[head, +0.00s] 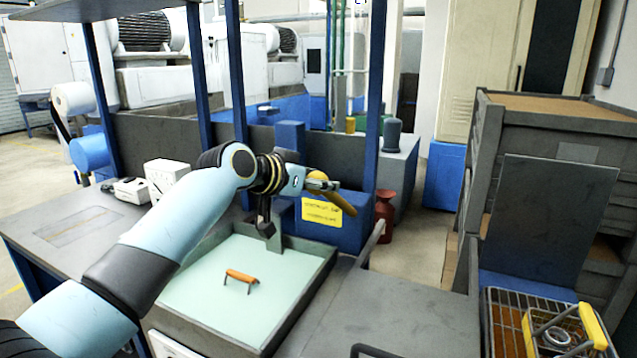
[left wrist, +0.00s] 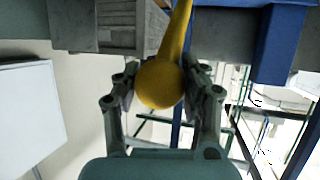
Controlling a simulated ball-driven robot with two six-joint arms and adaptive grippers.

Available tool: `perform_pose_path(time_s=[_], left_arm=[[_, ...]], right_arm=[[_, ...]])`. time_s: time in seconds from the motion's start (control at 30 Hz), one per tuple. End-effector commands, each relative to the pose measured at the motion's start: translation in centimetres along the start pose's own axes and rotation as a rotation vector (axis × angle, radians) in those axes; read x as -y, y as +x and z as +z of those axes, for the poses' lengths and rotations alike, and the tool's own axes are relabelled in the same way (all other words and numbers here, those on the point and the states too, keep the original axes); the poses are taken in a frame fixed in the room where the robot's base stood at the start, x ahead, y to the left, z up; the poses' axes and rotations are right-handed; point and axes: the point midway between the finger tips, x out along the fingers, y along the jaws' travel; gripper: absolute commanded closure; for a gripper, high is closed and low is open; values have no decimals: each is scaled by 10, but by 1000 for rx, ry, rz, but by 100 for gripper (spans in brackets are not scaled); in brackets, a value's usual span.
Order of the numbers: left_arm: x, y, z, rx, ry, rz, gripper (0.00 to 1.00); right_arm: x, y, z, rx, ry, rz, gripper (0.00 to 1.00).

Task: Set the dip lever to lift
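The dip lever (head: 340,203) is a yellow bar with a rounded knob at its upper left end. It slants down to the right in front of a blue housing (head: 346,232) with a yellow label (head: 322,212), its print too small to read. My left gripper (head: 318,184) is at the knob end. In the left wrist view the yellow knob (left wrist: 160,84) sits between my left fingers (left wrist: 160,76), which are close against both its sides. The yellow shaft runs on beyond the fingertips. My right gripper is not in view.
A grey-edged tray (head: 200,290) with a pale green floor and an orange-handled piece (head: 241,276) lies below my left arm. Blue posts (head: 376,95) stand around the machine. A wire basket (head: 497,330) is at the lower right.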

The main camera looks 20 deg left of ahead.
Motion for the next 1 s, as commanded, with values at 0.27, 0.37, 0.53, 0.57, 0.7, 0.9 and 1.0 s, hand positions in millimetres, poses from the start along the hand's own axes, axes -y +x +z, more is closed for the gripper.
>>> perform_pose_path(time_s=[0.27, 0.37, 0.53, 0.57, 0.7, 0.9, 1.0], left_arm=[[0, 0, 0, 0, 1, -1, 100], [0, 0, 0, 1, 1, 0, 100], [0, 0, 2, -2, 2, 0, 100], [0, 0, 3, -4, 2, -1, 100], [-1, -1, 14, -25, 8, -2, 100], [-4, -3, 41, -94, 27, -7, 100], [-6, -4, 60, -145, 40, -11, 100]], right_arm=[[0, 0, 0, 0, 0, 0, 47], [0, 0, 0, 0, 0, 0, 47], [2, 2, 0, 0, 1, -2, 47], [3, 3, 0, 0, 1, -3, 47], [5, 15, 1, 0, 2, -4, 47], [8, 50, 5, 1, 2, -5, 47], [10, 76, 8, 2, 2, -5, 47]])
